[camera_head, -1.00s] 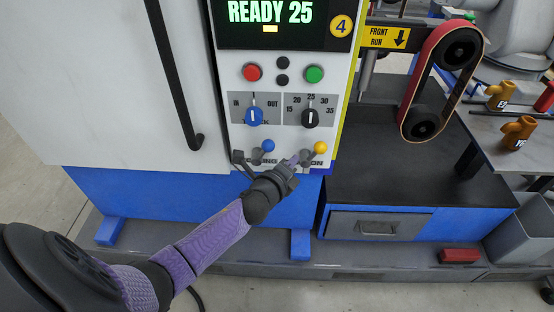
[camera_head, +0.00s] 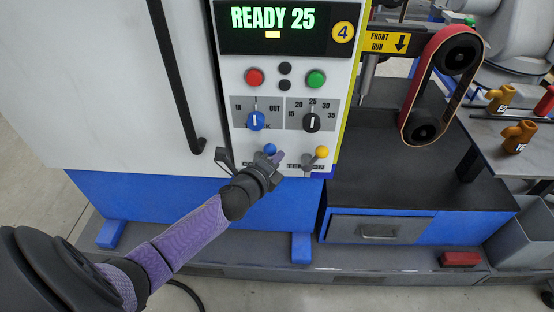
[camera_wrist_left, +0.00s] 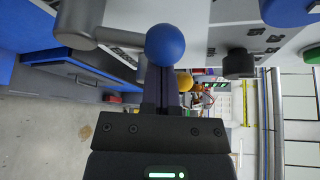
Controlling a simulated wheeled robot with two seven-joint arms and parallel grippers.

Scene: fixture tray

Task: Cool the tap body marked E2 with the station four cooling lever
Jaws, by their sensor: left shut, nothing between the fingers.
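The station four panel has a blue-knobbed lever (camera_head: 270,150) above lettering that starts with CO and is partly hidden by my gripper. My left gripper (camera_head: 277,158) is shut and empty, its fingertips close beside the blue knob. In the left wrist view the blue knob (camera_wrist_left: 165,45) shows just beyond the fingertips (camera_wrist_left: 162,78); I cannot tell if they touch. An orange-brown tap body (camera_head: 501,97) with a dark mark beginning with E lies on the side table. A darker tap body (camera_head: 519,136) is nearer; its mark is unclear. My right gripper is not in view.
A yellow-knobbed lever (camera_head: 321,152) labelled TENSION stands right of the blue one. The display (camera_head: 284,20) reads READY 25. A belt (camera_head: 412,95) stands at the right.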

